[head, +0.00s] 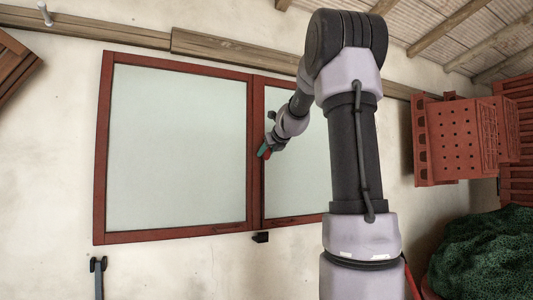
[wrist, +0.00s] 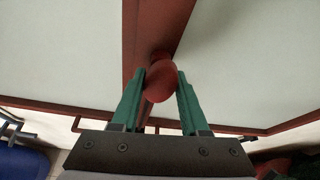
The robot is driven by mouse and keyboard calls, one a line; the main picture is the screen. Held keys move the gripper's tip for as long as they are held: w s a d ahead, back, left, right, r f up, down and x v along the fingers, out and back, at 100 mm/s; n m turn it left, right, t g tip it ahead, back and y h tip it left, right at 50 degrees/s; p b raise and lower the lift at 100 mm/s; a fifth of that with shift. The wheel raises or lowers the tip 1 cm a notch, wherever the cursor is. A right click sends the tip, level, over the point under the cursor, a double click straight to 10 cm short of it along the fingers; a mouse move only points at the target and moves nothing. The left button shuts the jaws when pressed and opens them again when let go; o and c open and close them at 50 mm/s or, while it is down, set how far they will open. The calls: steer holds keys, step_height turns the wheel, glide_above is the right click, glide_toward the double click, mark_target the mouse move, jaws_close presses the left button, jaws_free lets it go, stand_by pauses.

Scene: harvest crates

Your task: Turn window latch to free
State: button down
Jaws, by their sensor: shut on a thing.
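The window (head: 180,145) has two pale panes in a red-brown frame, parted by a middle post. The red latch knob (wrist: 160,82) is at the middle post in the wrist view, between the two green fingers of my gripper (wrist: 160,90). The fingers touch its sides and are shut on it. In the head view my gripper (head: 265,150) is at the middle post, with my arm in front of the right pane. The latch's exact angle is hard to tell, as the knob hides most of it.
Red crates (head: 455,140) hang or stand at the right, above a dark green heap (head: 485,255). A small black bracket (head: 261,238) is on the wall below the window. Wooden beams (head: 270,52) run above. The wall left of the window is mostly clear.

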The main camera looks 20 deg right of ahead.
steer(key=shift+f, duration=0.1)
stand_by(0.3)
steer(key=shift+c, duration=2.1)
jaws_free()
steer(key=v, duration=1)
steer(key=shift+s, duration=0.35)
